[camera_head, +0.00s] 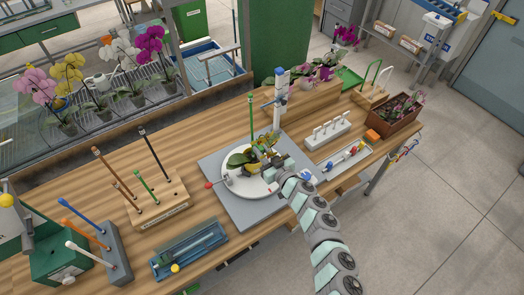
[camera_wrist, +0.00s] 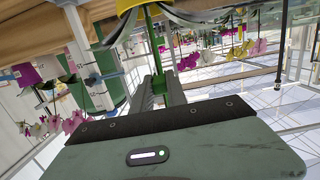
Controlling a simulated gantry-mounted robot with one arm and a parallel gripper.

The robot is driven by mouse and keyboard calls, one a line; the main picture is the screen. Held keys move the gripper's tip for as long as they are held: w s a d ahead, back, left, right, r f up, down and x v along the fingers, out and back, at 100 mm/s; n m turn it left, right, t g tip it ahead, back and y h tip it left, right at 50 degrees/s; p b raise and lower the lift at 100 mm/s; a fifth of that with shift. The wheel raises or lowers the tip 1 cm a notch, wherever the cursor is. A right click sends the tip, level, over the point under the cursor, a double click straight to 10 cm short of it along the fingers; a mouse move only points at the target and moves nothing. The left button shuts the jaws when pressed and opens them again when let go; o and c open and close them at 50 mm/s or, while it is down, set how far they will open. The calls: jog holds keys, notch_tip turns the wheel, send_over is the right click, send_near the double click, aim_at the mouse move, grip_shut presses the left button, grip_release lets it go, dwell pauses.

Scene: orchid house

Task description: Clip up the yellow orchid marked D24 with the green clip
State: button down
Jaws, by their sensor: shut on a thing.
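The yellow orchid (camera_head: 240,160) stands on a round white turntable plate (camera_head: 232,187), with a green stake (camera_head: 251,115) rising from it. I cannot read a D24 mark. My gripper (camera_head: 268,159) is at the plant from the right and hides part of it. In the wrist view my gripper (camera_wrist: 160,92) is shut on a small green piece, which looks like the green clip (camera_wrist: 162,90). The green stake (camera_wrist: 152,45) runs up from just beyond the fingertips. Whether the clip goes around the stake and stem I cannot tell.
A wooden rack of stakes (camera_head: 160,211) stands left of the grey mat (camera_head: 212,160), with a blue tray (camera_head: 188,250) in front. A white post (camera_head: 277,115) rises behind the plate. At right are a white rack (camera_head: 327,135), a clip tray (camera_head: 345,160) and a brown planter (camera_head: 397,120).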

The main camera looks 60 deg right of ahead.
jog(key=shift+w, duration=0.1)
dwell(0.5)
jog(key=shift+b+x, duration=0.3)
jog(key=shift+x, duration=0.75)
jog(key=shift+w+d+r, duration=0.1)
jog(key=shift+w+d, duration=0.1)
jog(key=c, duration=1.3)
grip_release()
jog(key=shift+o, duration=0.2)
jog(key=shift+s, duration=0.15)
jog(key=shift+s+a+r, duration=0.2)
jog(key=shift+s+a, duration=0.05)
jog(key=shift+s, duration=0.25)
jog(key=f+v, duration=0.1)
jog(key=v, duration=0.8)
jog(key=shift+a+r+b, duration=0.3)
jog(key=shift+r+b, duration=0.1)
jog(key=shift+b, duration=0.05)
